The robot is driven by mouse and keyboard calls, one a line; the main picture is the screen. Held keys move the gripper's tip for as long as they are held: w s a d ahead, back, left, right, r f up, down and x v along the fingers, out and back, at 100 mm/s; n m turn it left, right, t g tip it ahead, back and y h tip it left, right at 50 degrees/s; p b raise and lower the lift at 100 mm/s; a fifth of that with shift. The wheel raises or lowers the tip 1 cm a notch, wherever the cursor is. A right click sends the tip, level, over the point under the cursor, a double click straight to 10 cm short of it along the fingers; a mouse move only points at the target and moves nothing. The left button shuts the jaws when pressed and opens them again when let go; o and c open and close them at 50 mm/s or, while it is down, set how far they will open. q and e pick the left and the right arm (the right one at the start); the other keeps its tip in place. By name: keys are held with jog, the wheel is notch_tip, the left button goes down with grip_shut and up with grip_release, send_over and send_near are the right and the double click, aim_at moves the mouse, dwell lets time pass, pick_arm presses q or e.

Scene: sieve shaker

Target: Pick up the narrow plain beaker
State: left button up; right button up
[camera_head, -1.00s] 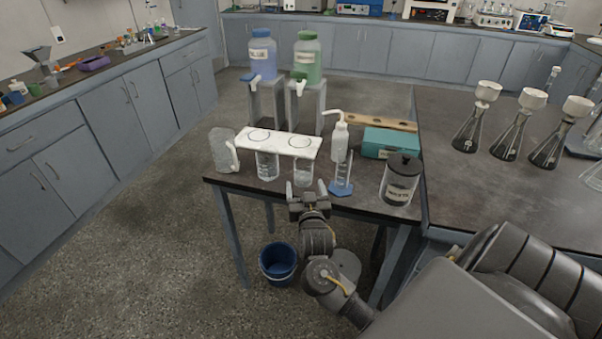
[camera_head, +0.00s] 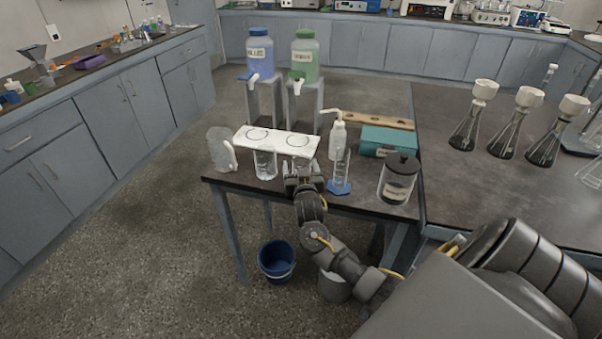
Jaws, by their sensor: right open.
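The narrow plain beaker (camera_head: 302,164) appears to be the right, slimmer one of two clear beakers at the white stand with two ringed holes (camera_head: 277,142). Its lower part is hidden by my right gripper. The other, wider beaker (camera_head: 265,164) stands to its left. My right gripper (camera_head: 303,172) is open, its fingers up against the table's front edge region and on either side of the narrow beaker in the picture. I cannot tell whether they touch it. My left gripper is not in view.
A graduated cylinder on a blue base (camera_head: 340,172) stands close right of my gripper, with a wash bottle (camera_head: 337,140) behind. A jar with a dark lid (camera_head: 398,180) is farther right. A clear jug (camera_head: 221,150) is at the left. A blue bucket (camera_head: 276,262) is on the floor.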

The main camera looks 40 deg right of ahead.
jog(key=c, duration=1.1)
jog(key=shift+r, duration=0.2)
jog(key=shift+r, duration=0.85)
jog(key=shift+s+a+r, duration=0.15)
jog(key=shift+s+r, duration=1.65)
jog(key=shift+s, duration=0.5)
jog(key=shift+s+a+r, duration=0.1)
jog(key=shift+s+r, duration=1.7)
jog(key=shift+s, duration=0.55)
jog(key=shift+s+a+r, duration=0.15)
jog(key=shift+s+r, duration=1.65)
jog(key=shift+s, duration=0.5)
